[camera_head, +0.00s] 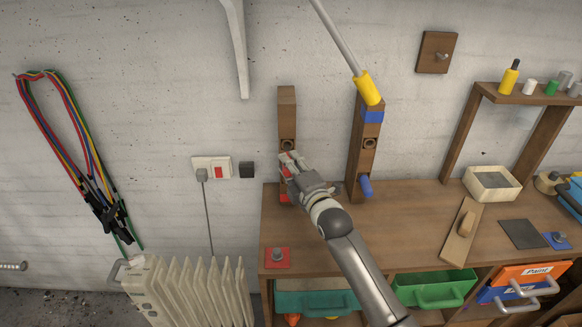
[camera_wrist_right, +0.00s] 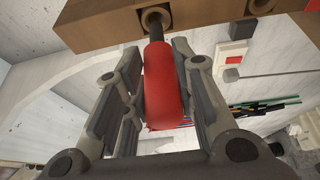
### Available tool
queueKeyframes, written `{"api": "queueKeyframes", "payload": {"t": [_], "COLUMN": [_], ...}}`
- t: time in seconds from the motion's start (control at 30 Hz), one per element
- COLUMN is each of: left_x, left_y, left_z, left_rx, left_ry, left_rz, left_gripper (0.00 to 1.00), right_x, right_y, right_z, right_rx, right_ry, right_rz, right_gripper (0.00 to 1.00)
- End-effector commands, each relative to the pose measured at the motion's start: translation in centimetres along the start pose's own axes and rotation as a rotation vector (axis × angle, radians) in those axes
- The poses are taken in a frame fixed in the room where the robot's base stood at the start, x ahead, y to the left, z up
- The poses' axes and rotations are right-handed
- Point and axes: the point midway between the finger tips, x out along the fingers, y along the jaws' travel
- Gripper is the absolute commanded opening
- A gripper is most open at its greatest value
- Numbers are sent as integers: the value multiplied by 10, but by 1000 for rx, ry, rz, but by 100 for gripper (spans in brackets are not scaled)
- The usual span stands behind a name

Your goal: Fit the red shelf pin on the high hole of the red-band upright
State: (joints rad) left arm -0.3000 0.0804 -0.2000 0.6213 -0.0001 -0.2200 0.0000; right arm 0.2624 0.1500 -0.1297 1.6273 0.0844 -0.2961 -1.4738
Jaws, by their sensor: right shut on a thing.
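The red-band upright (camera_head: 287,105) stands at the bench's back left, a dark-ringed hole (camera_head: 287,144) showing above my right gripper (camera_head: 288,163). Its red band (camera_head: 284,198) shows near the foot. My right gripper is shut on the red shelf pin (camera_wrist_right: 163,88), seen between the fingers in the right wrist view. The pin's dark tip points at one ringed hole (camera_wrist_right: 155,17) of the upright (camera_wrist_right: 205,25) and overlaps its rim; I cannot tell whether it is inside. Another hole (camera_wrist_right: 261,5) lies to the right. My left gripper is not in view.
A blue-band upright (camera_head: 361,145) stands to the right with a blue pin (camera_head: 365,187) low on it. A pole with a yellow end (camera_head: 368,88) comes down near its top. A white bracket (camera_head: 236,45) hangs above left. A red plate (camera_head: 277,258) lies at the bench's front left.

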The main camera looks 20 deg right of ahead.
Motion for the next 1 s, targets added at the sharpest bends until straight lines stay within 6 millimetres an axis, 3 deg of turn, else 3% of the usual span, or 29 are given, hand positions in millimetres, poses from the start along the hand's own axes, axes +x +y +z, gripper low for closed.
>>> {"api": "queueKeyframes", "payload": {"t": [1.0], "left_x": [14], "left_y": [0], "left_z": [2], "left_rx": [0], "left_ry": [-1], "left_rz": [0], "left_gripper": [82], "right_x": [29], "right_y": [0], "right_z": [12], "right_rx": [-1], "right_ry": [0], "right_rz": [1], "right_gripper": [0]}}
